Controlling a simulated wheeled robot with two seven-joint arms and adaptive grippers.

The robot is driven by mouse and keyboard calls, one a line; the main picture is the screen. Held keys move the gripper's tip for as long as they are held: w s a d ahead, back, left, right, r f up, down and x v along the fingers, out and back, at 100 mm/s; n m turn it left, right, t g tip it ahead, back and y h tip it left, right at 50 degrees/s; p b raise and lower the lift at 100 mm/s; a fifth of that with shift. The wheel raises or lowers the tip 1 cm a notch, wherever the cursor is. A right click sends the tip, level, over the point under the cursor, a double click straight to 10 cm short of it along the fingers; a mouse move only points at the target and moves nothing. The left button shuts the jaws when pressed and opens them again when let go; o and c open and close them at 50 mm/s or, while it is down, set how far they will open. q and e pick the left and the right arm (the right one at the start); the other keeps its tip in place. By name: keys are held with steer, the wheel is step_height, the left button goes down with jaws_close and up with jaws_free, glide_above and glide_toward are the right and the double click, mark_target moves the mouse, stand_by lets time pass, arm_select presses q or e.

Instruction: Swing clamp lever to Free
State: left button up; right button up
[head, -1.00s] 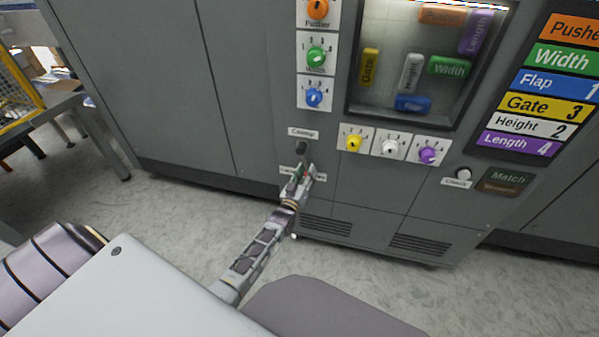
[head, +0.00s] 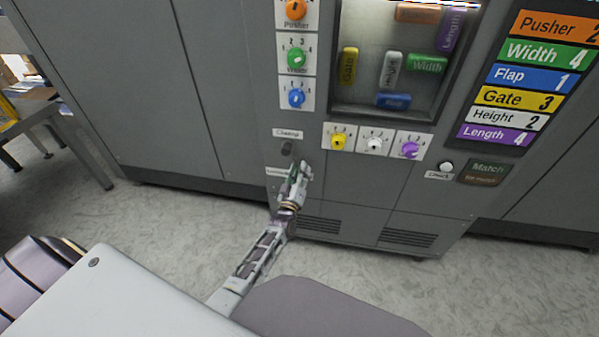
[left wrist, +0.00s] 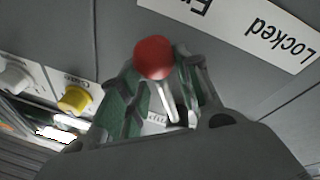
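The clamp lever has a red ball knob (left wrist: 153,58) on a thin silver shaft and shows in the left wrist view, where the picture is upside down. My left gripper (left wrist: 157,66) has its green-padded fingers closed in on either side of the ball. A "Locked" label (left wrist: 282,38) and part of a second label starting "Fr" lie on the panel beyond. In the head view my left gripper (head: 302,170) is at the panel, below and right of the dark clamp pivot (head: 287,148), and hides the lever. My right gripper is not in view.
Yellow (head: 339,141), white (head: 375,144) and purple (head: 411,149) dials sit close right of the clamp. Orange, green and blue dials are above it. A window (head: 385,109) and a colored settings board (head: 530,80) are farther right. Open floor lies in front of the cabinet.

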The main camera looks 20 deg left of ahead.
arm_select(q)
steer(key=o, duration=0.5)
steer(key=shift+d, duration=0.1)
steer(key=shift+c, duration=0.2)
steer(key=v, duration=1.2)
stand_by(0.8)
